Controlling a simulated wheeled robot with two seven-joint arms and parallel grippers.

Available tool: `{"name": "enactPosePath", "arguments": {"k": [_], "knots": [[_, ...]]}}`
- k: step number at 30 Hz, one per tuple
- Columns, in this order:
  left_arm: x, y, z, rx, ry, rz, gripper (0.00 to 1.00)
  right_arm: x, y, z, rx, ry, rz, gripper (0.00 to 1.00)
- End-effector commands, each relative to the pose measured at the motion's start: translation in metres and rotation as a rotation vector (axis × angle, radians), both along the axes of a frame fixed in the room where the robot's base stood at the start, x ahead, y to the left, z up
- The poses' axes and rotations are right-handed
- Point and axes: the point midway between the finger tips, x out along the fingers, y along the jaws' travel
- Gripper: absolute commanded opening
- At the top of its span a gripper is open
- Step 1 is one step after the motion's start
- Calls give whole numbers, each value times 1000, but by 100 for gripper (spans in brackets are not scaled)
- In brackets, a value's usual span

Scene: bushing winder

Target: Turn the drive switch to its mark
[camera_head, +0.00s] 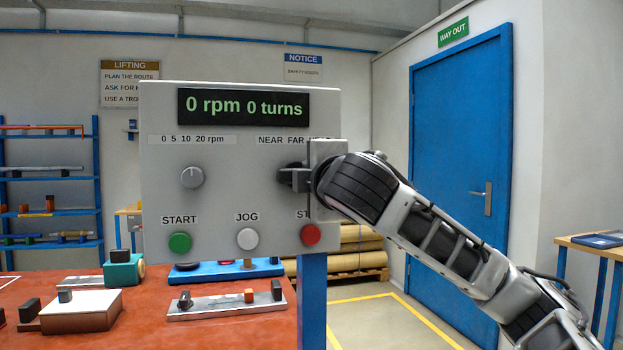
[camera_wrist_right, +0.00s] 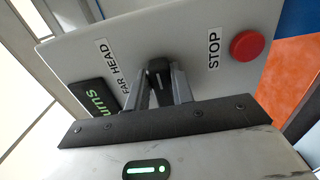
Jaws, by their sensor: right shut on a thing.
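The grey control panel (camera_head: 215,228) stands upright, with a lit display reading "0 rpm 0 turns". Its right-hand black switch (camera_wrist_right: 157,72), under the label "NEAR FAR HEAD", is between the fingers of my right gripper (camera_head: 287,177). In the right wrist view my right gripper (camera_wrist_right: 162,88) is shut on this switch, with one finger on each side. A white line shows on the switch's face. In the head view the gripper and wrist hide part of the switch and the end of its label. My left gripper is out of view.
A grey rpm knob (camera_head: 192,177) is at the panel's left. Below are a green START button (camera_head: 179,243), a white JOG button (camera_head: 248,239) and a red STOP button (camera_head: 310,235), close under my wrist. A red table (camera_head: 130,330) holds fixtures.

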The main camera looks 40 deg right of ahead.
Motion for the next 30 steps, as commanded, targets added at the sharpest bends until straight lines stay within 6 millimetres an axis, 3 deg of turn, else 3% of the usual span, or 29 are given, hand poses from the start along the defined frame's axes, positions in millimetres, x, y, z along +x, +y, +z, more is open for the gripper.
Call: {"name": "enactPosePath", "arguments": {"k": [15,16,18,30], "knots": [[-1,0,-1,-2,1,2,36,0,1,-2,21,-7,1,1],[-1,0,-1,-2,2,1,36,0,1,-2,20,-7,1,26],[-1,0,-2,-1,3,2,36,0,1,-2,20,-7,1,45],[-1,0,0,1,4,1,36,-1,6,1,17,-9,5,45]]}}
